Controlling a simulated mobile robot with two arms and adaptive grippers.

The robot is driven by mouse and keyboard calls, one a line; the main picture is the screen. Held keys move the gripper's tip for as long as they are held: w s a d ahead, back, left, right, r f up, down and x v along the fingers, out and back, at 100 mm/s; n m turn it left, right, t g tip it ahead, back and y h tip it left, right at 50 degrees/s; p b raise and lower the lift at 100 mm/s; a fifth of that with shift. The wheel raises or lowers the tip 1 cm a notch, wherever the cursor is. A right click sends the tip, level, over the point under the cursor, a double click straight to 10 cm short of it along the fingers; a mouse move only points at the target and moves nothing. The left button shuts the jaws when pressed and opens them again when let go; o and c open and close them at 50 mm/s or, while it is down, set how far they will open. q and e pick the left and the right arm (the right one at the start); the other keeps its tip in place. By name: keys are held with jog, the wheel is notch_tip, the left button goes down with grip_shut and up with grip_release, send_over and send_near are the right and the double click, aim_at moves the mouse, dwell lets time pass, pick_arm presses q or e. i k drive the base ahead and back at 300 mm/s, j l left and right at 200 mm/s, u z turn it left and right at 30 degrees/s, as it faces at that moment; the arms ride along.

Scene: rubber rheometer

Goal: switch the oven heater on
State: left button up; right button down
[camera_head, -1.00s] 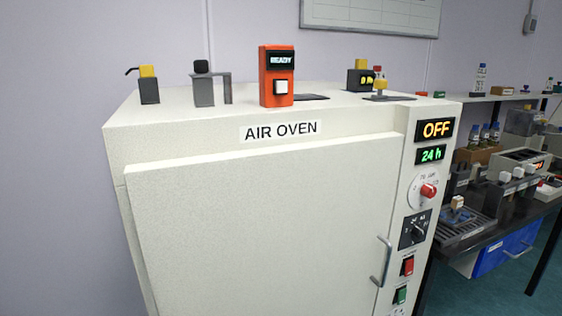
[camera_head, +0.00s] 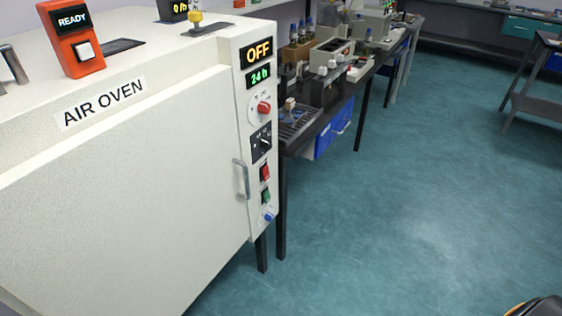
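The white air oven (camera_head: 130,190) fills the left of the view, its door shut with a metal handle (camera_head: 241,180) at the right edge. Its control strip carries a display reading OFF (camera_head: 257,53) and a green display reading 24 h (camera_head: 259,76). Below them are a red knob (camera_head: 263,108), a black dial (camera_head: 261,142), a red switch (camera_head: 265,172), a green switch (camera_head: 266,195) and a blue knob (camera_head: 268,216). Which control is the heater switch cannot be read. Neither gripper is in view.
An orange unit reading READY (camera_head: 72,40) stands on the oven top. A dark bench (camera_head: 322,118) with instruments, and a blue drawer unit (camera_head: 335,130) under it, stands behind the oven. Teal floor (camera_head: 420,200) is open to the right. A small dark object shows at the lower right corner.

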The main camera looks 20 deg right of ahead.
aim_at(265, 171)
jog(key=j+z, duration=0.25)
jog(key=z, duration=0.15)
jog(key=i+j+z, duration=0.1)
jog(key=j+z, duration=0.2)
jog(key=z, duration=0.15)
